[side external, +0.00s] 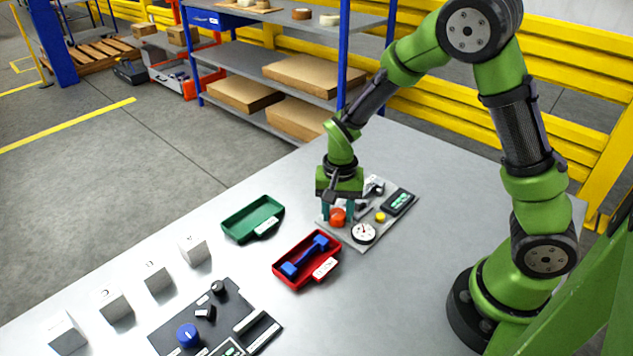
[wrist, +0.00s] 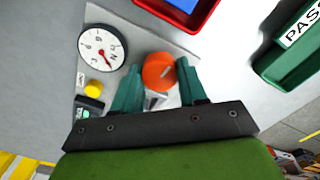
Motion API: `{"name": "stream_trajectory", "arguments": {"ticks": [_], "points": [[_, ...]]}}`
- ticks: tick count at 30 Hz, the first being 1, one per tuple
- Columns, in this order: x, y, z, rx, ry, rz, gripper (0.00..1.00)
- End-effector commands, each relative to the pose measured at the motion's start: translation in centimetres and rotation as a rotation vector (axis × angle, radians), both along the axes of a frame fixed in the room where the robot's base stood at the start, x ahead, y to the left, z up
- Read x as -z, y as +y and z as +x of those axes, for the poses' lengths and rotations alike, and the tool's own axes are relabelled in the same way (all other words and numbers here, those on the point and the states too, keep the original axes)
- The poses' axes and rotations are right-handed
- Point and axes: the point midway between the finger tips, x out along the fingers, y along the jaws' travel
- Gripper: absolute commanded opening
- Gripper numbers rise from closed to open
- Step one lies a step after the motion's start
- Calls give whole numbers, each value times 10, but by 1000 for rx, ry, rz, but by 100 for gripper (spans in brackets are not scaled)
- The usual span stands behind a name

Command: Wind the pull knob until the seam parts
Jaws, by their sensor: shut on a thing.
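The orange-red knob (side external: 338,216) sits on a grey plate (side external: 372,240) on the table, under my gripper. In the wrist view the knob (wrist: 159,72) lies between the two teal fingertips. My gripper (side external: 340,208) points down and is shut on the knob. A round white dial gauge (side external: 363,232) with a dark rim is beside it. In the wrist view the gauge (wrist: 102,47) shows a red needle pointing to the lower right. A yellow button (side external: 380,216) and a dark display with green digits (side external: 399,202) share the plate. The seam cannot be made out.
A red tray (side external: 291,286) with a blue dumbbell-shaped part (side external: 305,257) and a green tray (side external: 232,232) stand close by. A second dark plate with a blue knob (side external: 187,334) and several white boxes (side external: 194,250) are toward the front left. The table right of the plate is clear.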

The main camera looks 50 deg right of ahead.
Motion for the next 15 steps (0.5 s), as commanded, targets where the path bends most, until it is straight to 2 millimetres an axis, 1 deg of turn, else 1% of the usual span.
{"name": "stream_trajectory", "arguments": {"ticks": [15], "points": [[0, 1, 0, 489, 1, 1, 11]]}}
